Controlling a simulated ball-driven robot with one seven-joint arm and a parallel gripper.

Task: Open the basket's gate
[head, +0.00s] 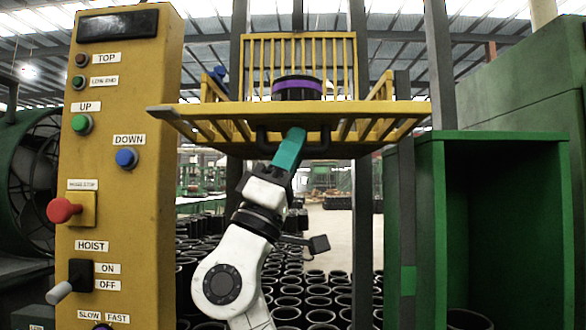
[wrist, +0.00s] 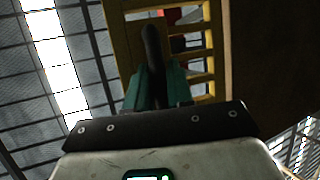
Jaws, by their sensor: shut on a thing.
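The yellow basket (head: 297,38) hangs raised in the middle of the head view, with its slatted back upright. Its slatted front gate (head: 385,108) lies lowered, roughly level, and reaches out towards me. Dark handle parts (head: 262,139) show under the gate. My gripper (head: 294,133) comes up from below to the gate's underside. In the wrist view its teal fingers (wrist: 158,85) are shut on a dark bar, the handle (wrist: 152,45), with yellow slats beyond. The exact grip is partly hidden by the fingers.
A dark sleeve with a purple band (head: 297,87) stands in the basket. A yellow control panel (head: 120,170) stands close on the left, and a green open cabinet (head: 490,220) on the right. Many black sleeves (head: 318,302) cover the floor below.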

